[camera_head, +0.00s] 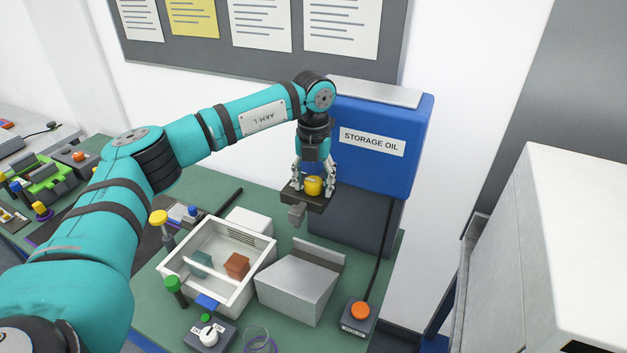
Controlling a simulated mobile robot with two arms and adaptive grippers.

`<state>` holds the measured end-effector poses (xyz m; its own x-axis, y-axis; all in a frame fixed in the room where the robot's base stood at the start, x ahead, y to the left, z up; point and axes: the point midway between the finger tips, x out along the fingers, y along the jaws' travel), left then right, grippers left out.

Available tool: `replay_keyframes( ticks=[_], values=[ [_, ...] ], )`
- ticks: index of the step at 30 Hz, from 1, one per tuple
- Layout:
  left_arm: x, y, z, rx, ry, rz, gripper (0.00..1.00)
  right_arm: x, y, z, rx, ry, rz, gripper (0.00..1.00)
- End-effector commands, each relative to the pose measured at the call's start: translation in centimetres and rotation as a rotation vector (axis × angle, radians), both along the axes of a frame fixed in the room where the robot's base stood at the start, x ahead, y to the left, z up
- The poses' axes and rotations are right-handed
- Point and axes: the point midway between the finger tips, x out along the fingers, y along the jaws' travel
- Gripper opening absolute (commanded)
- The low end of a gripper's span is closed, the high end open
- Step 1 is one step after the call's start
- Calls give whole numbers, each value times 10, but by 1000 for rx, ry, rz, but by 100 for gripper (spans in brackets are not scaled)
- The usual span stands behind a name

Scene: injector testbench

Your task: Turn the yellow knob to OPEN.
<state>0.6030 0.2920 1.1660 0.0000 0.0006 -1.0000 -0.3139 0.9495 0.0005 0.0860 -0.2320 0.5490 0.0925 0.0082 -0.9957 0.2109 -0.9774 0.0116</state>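The yellow knob (313,186) sits on a dark bracket with a grey spout below, at the front of the blue STORAGE OIL tank (398,135). My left gripper (313,189) points down over the knob, with one finger on each side of it. The fingers look spread; whether the pads touch the knob is too small to tell. No OPEN mark is legible near the knob. My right gripper is not in view.
Below the knob are a white tray (247,290) with an orange block (236,265), a grey angled box (300,288) and an orange button (360,310). A clear glass (258,340) stands at the front. A white cabinet (560,250) stands at right.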

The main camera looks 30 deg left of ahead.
Motion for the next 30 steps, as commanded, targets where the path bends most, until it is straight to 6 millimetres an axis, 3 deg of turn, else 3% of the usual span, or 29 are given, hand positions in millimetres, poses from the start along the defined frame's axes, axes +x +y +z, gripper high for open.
replay_keyframes(
  ticks=[1,10,20,30],
  values=[
    [0,0,0,0,0,0,46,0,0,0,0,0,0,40],
    [0,0,1,0,0,0,8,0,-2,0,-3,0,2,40],
    [0,0,0,-1,0,-54,8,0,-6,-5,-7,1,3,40],
    [0,0,-2,-1,-1,-298,8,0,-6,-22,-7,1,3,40]
  ],
)
